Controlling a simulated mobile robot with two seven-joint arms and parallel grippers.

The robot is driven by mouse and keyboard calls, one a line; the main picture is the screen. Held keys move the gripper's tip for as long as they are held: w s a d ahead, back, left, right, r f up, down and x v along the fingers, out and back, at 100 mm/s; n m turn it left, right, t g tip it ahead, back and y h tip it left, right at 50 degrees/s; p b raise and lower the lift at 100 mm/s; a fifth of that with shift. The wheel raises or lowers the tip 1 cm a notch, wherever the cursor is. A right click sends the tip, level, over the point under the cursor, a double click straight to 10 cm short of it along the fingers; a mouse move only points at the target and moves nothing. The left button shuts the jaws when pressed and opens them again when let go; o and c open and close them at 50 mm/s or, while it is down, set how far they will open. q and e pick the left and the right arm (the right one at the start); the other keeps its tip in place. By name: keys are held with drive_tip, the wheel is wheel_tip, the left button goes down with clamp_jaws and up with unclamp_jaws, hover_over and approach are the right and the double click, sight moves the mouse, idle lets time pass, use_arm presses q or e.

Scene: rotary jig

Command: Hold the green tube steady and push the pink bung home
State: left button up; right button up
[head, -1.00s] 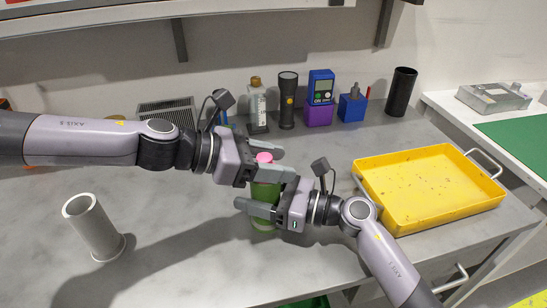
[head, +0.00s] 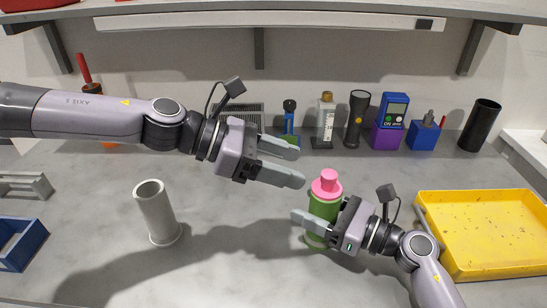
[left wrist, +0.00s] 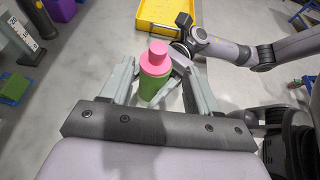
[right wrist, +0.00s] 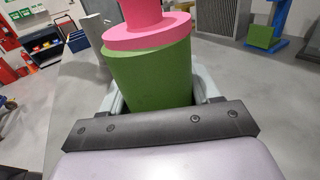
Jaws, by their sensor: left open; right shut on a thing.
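The green tube (head: 323,209) stands on the grey bench in the head view, with the pink bung (head: 326,184) in its top. The bung's wide collar shows above the tube rim in the right wrist view (right wrist: 146,32); how deep it sits I cannot tell. My right gripper (head: 318,222) is shut around the tube's body from the right. My left gripper (head: 297,165) is open and empty, up and to the left of the bung in the head view. In the left wrist view, the bung (left wrist: 158,52) and tube (left wrist: 152,86) appear beyond and between the open fingers.
A pale grey cylinder (head: 156,213) stands on the bench at the left. A yellow tray (head: 480,272) lies at the right. A torch (head: 357,118), a purple block (head: 387,136) and a black cylinder (head: 481,125) stand along the back.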

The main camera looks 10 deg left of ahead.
use_arm(q)
drive_tip(key=shift+v, duration=1.05)
use_arm(e)
drive_tip(key=o, duration=1.2)
drive_tip(key=shift+o, duration=0.2)
